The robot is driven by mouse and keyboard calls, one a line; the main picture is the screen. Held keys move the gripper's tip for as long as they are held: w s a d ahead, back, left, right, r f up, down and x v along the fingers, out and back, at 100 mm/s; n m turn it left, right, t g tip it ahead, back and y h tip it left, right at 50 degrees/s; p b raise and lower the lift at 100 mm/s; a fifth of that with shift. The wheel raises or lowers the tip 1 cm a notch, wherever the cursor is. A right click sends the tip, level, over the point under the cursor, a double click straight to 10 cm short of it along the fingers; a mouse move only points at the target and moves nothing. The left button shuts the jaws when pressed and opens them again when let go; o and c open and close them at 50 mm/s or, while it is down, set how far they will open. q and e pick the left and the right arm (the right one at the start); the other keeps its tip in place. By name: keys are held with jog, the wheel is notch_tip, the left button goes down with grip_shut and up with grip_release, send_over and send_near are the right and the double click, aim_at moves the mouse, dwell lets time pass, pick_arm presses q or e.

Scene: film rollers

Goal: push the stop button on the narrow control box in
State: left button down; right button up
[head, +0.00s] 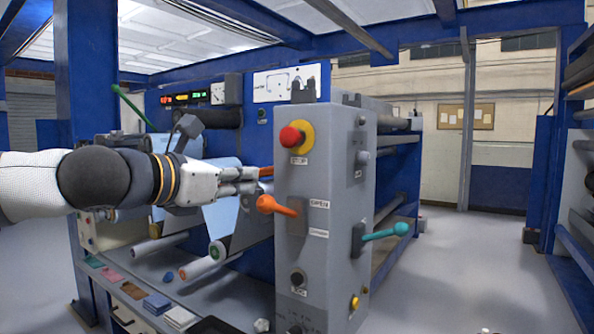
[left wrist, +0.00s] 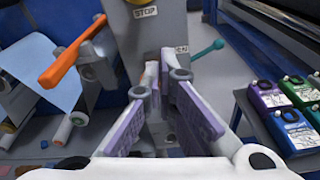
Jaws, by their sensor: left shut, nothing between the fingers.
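The narrow control box (head: 328,240) is a tall grey box standing in the middle of the head view. The stop button (head: 293,136) is a red knob on a yellow collar near its top, above a STOP label. My left gripper (head: 254,179) is shut and empty, left of the box in the picture and lower than the button. In the left wrist view the fingers (left wrist: 164,72) point at the box, below the STOP label (left wrist: 146,12). Only the lower edge of the yellow collar (left wrist: 138,2) shows there; the red knob is out of frame. My right gripper is not in view.
An orange lever (head: 278,206) and a teal lever (head: 384,232) stick out from the box below the button. A black knob (head: 297,279) sits lower. Rollers (head: 201,267) and blue machine frames stand behind. The floor (head: 470,270) at right is clear.

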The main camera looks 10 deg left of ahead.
pick_arm(q)
notch_tip(320, 180, up, 7)
jog(key=a+n+t, duration=0.1)
jog(key=a, duration=0.1)
jog(key=shift+s+n+h, duration=0.3)
jog(key=shift+n, duration=0.1)
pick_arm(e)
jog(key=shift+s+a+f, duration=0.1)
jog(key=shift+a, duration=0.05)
pick_arm(q)
send_near(289, 136)
jog(key=x, duration=0.5)
jog(key=shift+w+d, duration=0.15)
jog(key=shift+w, duration=0.15)
jog(key=shift+w+d+f, duration=0.15)
jog(key=shift+w+d, duration=0.05)
jog(key=shift+w, duration=0.45)
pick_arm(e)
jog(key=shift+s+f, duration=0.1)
